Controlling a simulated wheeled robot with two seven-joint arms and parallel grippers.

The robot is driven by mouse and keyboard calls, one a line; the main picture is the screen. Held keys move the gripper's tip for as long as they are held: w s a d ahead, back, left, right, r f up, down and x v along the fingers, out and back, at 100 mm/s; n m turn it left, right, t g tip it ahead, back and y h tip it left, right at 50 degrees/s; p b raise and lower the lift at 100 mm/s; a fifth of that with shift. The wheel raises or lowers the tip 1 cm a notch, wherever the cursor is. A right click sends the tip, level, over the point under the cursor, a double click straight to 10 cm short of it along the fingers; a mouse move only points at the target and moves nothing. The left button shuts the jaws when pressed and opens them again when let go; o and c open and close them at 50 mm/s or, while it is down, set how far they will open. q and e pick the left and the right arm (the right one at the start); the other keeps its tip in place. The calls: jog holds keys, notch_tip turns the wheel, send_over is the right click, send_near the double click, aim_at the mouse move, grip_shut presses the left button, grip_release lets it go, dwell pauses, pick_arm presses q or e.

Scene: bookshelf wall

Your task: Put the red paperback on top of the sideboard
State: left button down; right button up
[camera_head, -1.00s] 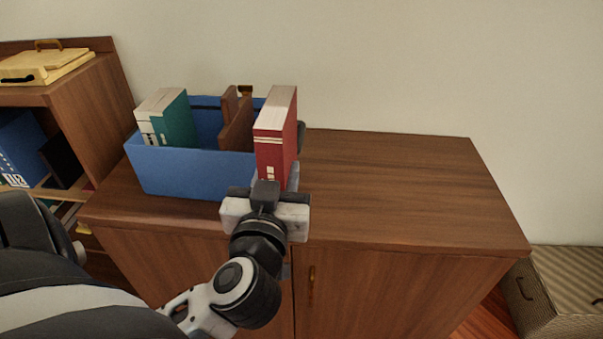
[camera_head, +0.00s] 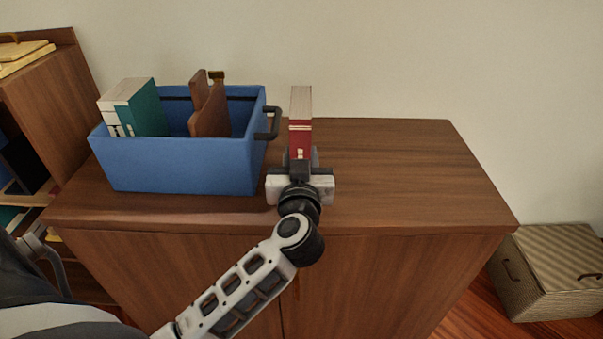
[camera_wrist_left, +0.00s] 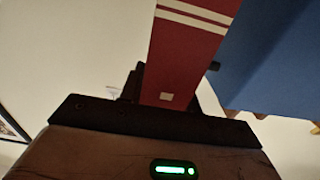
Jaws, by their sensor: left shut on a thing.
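The red paperback (camera_head: 300,124) stands upright in my left gripper (camera_head: 301,160), with its spine facing me in the head view. The gripper is shut on its lower part. The book is just right of the blue bin, over the sideboard (camera_head: 400,170); whether its bottom touches the top cannot be told, as the gripper hides it. In the left wrist view the red book (camera_wrist_left: 190,50) rises from between the gripper's fingers (camera_wrist_left: 165,95). My right gripper is not in view.
A blue bin (camera_head: 185,165) with teal-and-white books (camera_head: 140,110) and brown pieces (camera_head: 208,110) stands on the sideboard's left part; its dark handle (camera_head: 273,122) is close to the book. The sideboard's right part is clear. A striped box (camera_head: 555,270) sits on the floor at right.

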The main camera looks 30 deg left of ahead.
pick_arm(q)
jog(key=f+b, duration=0.1)
jog(key=f, duration=0.2)
jog(key=shift+w+f+b, duration=0.15)
jog(key=shift+w+b, duration=0.05)
jog(key=shift+b, duration=0.2)
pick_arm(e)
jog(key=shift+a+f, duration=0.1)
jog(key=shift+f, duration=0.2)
pick_arm(q)
jog(key=c, duration=1.4)
grip_release()
jog(key=shift+f, duration=0.2)
jog(key=shift+c, duration=0.2)
jog(key=o, duration=0.4)
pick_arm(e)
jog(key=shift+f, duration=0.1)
